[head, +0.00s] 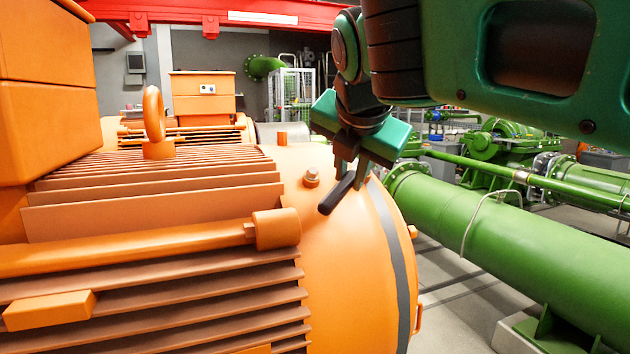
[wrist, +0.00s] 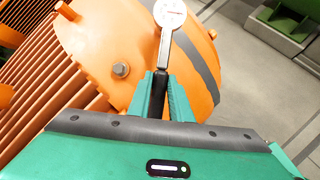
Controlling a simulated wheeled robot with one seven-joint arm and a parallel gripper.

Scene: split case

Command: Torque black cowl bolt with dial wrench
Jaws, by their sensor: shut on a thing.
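My gripper (head: 356,172) is shut on the black handle of the dial wrench (head: 337,194), above the right end of the orange motor cowl (head: 345,270). In the wrist view the dial wrench (wrist: 168,16) shows its round white dial and thin shaft, pointing away past the fingertips (wrist: 161,80). The dial is hidden in the head view. A hex bolt (head: 311,177) stands upright on the cowl, left of the gripper. It looks grey rather than black. It also shows in the wrist view (wrist: 121,70), left of the fingers. The wrench looks apart from this bolt.
Orange cooling fins (head: 150,190) and a lifting eye (head: 154,120) fill the left. A dark band (head: 393,250) rings the cowl's right end. A large green pipe (head: 500,235) runs along the right, with grey floor (head: 450,310) between.

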